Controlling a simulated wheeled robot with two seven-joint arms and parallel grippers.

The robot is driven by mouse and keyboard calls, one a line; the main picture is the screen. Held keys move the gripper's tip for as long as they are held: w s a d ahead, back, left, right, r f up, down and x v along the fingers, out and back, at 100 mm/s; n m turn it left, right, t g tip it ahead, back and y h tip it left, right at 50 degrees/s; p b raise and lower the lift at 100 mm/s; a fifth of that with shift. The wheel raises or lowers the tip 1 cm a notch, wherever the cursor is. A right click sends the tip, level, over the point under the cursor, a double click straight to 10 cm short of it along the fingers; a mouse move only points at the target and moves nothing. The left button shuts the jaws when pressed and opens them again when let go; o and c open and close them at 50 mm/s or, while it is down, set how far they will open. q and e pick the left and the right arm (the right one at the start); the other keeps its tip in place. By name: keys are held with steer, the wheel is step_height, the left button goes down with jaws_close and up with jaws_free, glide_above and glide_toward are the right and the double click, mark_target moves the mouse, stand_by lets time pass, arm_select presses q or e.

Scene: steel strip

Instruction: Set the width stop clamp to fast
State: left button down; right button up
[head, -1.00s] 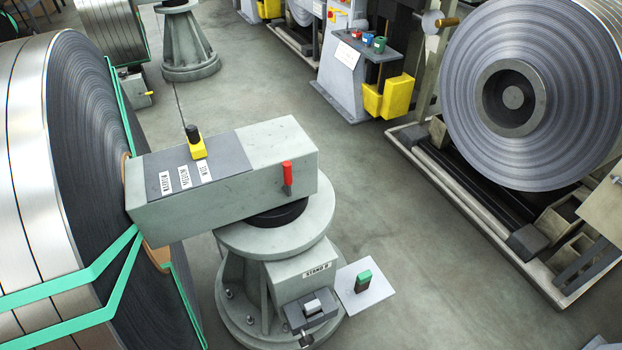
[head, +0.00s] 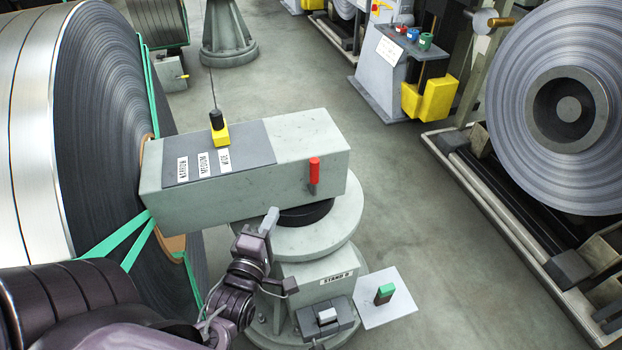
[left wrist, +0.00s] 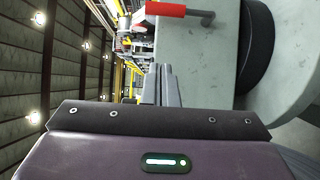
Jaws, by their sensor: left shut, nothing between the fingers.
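The stand (head: 318,278) carries a pale grey box with a red-gripped lever (head: 314,164) upright on its front side. The lever also shows close up in the left wrist view (left wrist: 178,10), with its grey stem. I cannot read any clamp marking beside it. A yellow stop block (head: 219,133) with a black knob sits on the box top, near the label WIDE. My left gripper (head: 271,216) is shut and empty, in front of the box, below and left of the lever and apart from it. Its closed fingers (left wrist: 160,85) show in the left wrist view. My right gripper is out of view.
A large strapped steel coil (head: 95,120) stands close at the left. Another coil (head: 570,105) stands at the right. Floor (head: 400,190) is clear between them.

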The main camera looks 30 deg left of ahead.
mark_target(314, 180)
arm_select(q)
steer(key=shift+w, duration=0.1)
steer(key=w+p, duration=0.3)
steer(key=w, duration=1)
steer(key=shift+a, duration=0.35)
